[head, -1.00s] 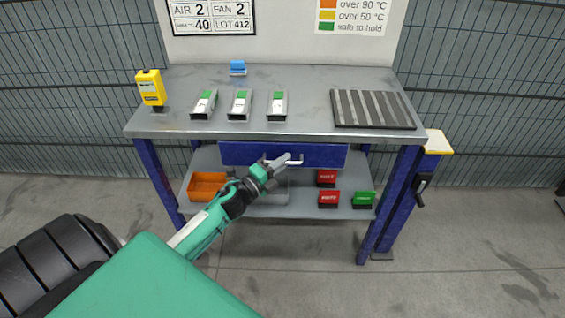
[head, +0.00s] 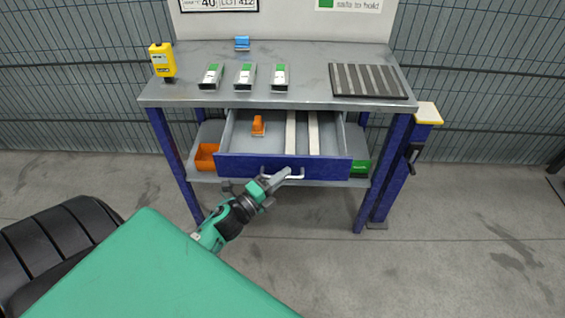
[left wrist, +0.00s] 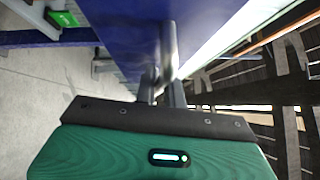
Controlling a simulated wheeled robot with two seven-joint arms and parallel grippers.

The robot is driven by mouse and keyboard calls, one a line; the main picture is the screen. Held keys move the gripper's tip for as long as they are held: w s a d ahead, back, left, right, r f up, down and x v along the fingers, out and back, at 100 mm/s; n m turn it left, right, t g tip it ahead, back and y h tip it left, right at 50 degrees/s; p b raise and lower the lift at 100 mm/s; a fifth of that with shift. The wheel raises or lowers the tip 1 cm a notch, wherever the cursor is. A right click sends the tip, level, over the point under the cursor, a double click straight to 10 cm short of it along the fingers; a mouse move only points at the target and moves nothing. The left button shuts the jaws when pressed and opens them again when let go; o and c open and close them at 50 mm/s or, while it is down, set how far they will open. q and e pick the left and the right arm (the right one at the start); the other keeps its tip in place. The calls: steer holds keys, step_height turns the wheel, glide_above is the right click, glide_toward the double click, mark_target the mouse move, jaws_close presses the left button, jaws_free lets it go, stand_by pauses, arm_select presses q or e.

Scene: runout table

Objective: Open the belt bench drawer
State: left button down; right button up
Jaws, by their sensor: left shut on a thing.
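The belt bench drawer (head: 240,168) is a blue-fronted drawer under the grey bench top, and it stands pulled out with its inside showing. Its pale bar handle (head: 297,175) is on the middle of the front. My left gripper (head: 284,173) is shut on the handle. In the left wrist view the gripper fingers (left wrist: 164,85) reach to the blue drawer front (left wrist: 125,30). An orange object (head: 258,126) and two pale strips (head: 302,133) lie in the drawer. My right gripper is not in view.
On the bench top (head: 310,87) stand a yellow device (head: 162,61), several green-and-white pieces (head: 246,76), a small blue item (head: 242,43) and a dark ribbed mat (head: 368,81). An orange bin (head: 206,157) and a green box (head: 360,166) sit on the lower shelf. Floor in front is clear.

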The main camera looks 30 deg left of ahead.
arm_select(q)
steer(key=shift+s+d, duration=0.45)
steer(key=shift+s, duration=0.25)
steer(key=shift+s+d, duration=0.4)
steer(key=shift+s, duration=0.3)
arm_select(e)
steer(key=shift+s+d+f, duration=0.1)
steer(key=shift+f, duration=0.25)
arm_select(q)
steer(key=c, duration=1.8)
jaws_free()
steer(key=shift+o, duration=0.2)
